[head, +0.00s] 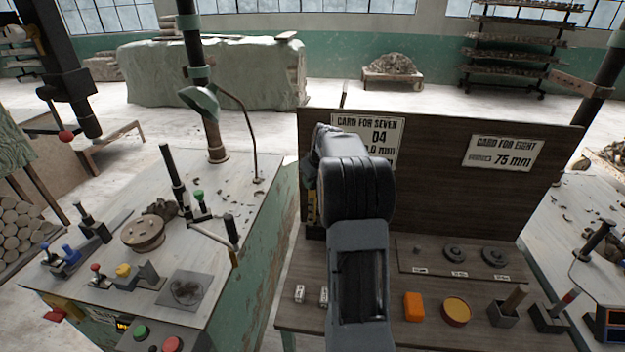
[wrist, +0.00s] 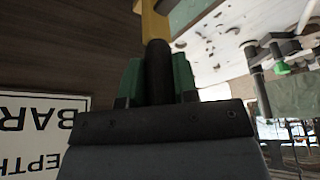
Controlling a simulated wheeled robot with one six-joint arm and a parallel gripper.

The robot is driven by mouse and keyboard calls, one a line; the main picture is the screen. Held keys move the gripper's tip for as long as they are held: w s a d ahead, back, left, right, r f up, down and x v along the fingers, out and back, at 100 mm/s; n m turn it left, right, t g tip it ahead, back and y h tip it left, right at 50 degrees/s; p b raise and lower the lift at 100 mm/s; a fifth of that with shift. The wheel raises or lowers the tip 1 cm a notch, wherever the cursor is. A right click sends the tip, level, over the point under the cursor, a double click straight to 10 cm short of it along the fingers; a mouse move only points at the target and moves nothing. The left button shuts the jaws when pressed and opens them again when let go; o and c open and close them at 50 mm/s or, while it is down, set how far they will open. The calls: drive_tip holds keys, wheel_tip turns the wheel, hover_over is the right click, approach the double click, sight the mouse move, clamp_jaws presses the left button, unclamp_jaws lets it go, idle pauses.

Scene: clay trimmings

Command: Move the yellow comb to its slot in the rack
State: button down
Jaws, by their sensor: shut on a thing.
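The yellow comb (wrist: 154,24) shows only in part at the top of the wrist view, with a dark round handle below it. My gripper (wrist: 158,78) is shut on this handle, with a green finger on each side. In the head view my arm hides the gripper and most of what it holds. A small yellow strip (head: 311,207) shows at the arm's left edge, in front of the dark board; it is probably part of the comb. I cannot make out the rack or its slot for certain.
A dark upright board (head: 440,190) with a "CARD FOR EIGHT" card (head: 503,153) stands behind the bench. An orange block (head: 413,306), a round yellow-topped tin (head: 456,311) and dark discs (head: 495,257) lie on the bench. A green-sided machine (head: 245,270) stands left.

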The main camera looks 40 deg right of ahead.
sight(314, 198)
drive_tip(key=shift+f+b, duration=3.55)
drive_tip(key=shift+f, duration=1.15)
drive_tip(key=c, duration=0.8)
unclamp_jaws()
drive_tip(key=v, duration=1.4)
drive_tip(key=shift+f, duration=0.1)
